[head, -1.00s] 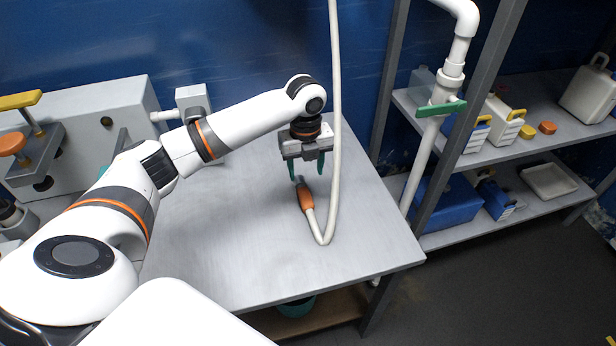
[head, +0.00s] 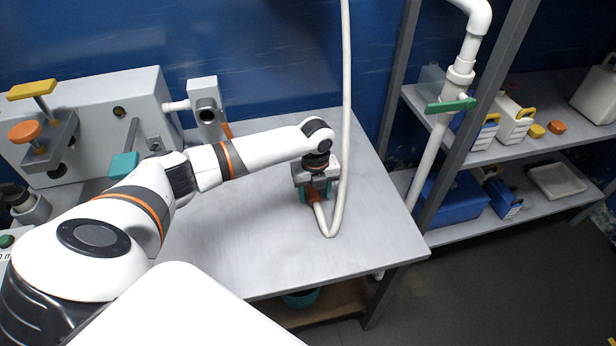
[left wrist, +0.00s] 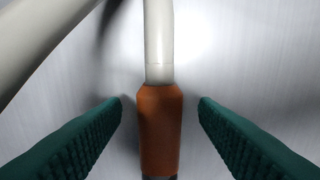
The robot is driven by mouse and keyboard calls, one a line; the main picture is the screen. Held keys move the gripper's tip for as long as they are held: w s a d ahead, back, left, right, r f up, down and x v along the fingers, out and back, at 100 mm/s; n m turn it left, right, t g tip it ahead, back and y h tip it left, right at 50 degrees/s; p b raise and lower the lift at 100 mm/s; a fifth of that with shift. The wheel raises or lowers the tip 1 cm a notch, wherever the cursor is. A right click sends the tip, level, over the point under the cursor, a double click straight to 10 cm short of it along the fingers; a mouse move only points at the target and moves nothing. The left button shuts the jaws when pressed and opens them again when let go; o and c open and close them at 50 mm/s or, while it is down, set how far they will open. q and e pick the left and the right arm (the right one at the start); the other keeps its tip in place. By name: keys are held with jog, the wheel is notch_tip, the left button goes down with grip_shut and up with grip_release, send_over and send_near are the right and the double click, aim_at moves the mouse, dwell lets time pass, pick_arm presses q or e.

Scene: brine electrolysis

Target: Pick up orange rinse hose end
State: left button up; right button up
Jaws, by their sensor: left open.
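The orange rinse hose end (left wrist: 161,128) lies on the grey table, joined to a white hose (left wrist: 158,40). In the left wrist view it sits between the two green fingers of my left gripper (left wrist: 161,125), with a gap on each side. The fingers are open and do not touch it. In the head view my left gripper (head: 318,192) is low over the table, and the orange end (head: 315,197) is mostly hidden beneath it. The white hose (head: 343,130) loops down from above to the table beside the gripper. My right gripper is not in view.
The grey table (head: 240,250) is clear in front and to the left of the gripper. A grey unit with yellow and orange handles (head: 90,120) stands at the back left. A shelf rack (head: 560,143) with containers and a white pipe with a green handle (head: 450,105) stand right.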

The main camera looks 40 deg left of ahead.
pick_arm(q)
jog(key=c, duration=1.1)
